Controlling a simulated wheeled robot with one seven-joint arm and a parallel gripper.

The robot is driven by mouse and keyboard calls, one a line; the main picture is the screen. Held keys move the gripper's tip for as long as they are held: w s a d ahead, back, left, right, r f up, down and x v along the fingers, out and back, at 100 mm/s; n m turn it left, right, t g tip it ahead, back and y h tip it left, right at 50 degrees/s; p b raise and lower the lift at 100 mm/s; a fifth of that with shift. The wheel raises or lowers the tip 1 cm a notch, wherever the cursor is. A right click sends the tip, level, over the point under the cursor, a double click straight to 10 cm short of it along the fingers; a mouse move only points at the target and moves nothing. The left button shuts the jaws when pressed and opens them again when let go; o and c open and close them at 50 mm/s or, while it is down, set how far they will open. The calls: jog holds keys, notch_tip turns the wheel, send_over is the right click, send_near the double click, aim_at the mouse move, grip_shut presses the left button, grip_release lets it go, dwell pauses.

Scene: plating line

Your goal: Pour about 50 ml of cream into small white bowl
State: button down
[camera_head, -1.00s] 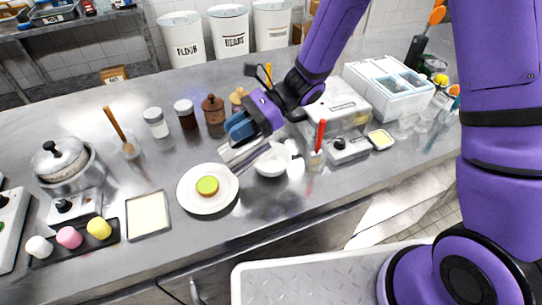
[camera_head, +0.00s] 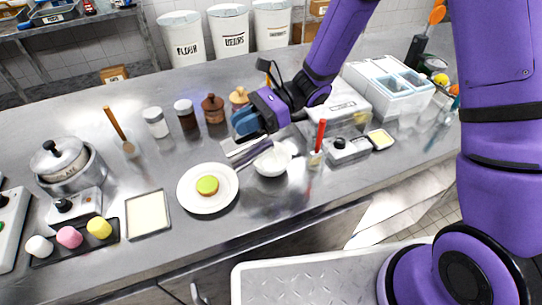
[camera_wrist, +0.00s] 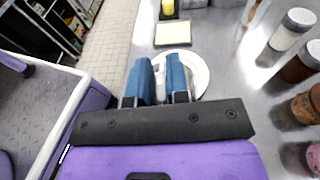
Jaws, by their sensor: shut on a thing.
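The small white bowl (camera_head: 270,163) stands upright on the steel counter, right of the white plate (camera_head: 187,200). My gripper (camera_head: 245,125) has blue fingers and is above and slightly left of the bowl, apart from it. In the wrist view my gripper (camera_wrist: 160,78) shows its two fingers a small gap apart. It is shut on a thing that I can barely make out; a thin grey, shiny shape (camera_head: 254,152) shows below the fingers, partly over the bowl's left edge. No cream can be told with certainty, and I cannot see the bowl's contents clearly.
The plate holds a round green-topped item (camera_head: 207,185). Jars (camera_head: 156,123) and wooden-lidded pots (camera_head: 213,110) stand behind. A red-handled tool in a cup (camera_head: 317,150) is right of the bowl, with a scale (camera_head: 349,151) beyond. A pale tray (camera_head: 147,213) lies left.

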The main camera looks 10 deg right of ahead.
aim_at(227, 144)
jog(key=shift+w+d+r, duration=0.1)
jog(key=shift+d, duration=0.1)
dwell(0.6)
jog(key=shift+w+d+y, duration=0.15)
jog(key=shift+d+y, duration=0.2)
jog(key=shift+y, duration=0.15)
dwell(0.9)
jog(key=a+h, duration=0.1)
jog(key=s+a+h, duration=0.1)
jog(key=a+t+h, duration=0.1)
jog(key=h, duration=0.1)
jog(key=shift+s+a+f, duration=0.35)
jog(key=shift+w+f, duration=0.1)
dwell(0.6)
jog(key=shift+s+a+f+t+h, duration=0.25)
jog(key=shift+a+f+t+h, duration=0.3)
jog(key=shift+h, duration=0.25)
jog(key=shift+a, duration=0.1)
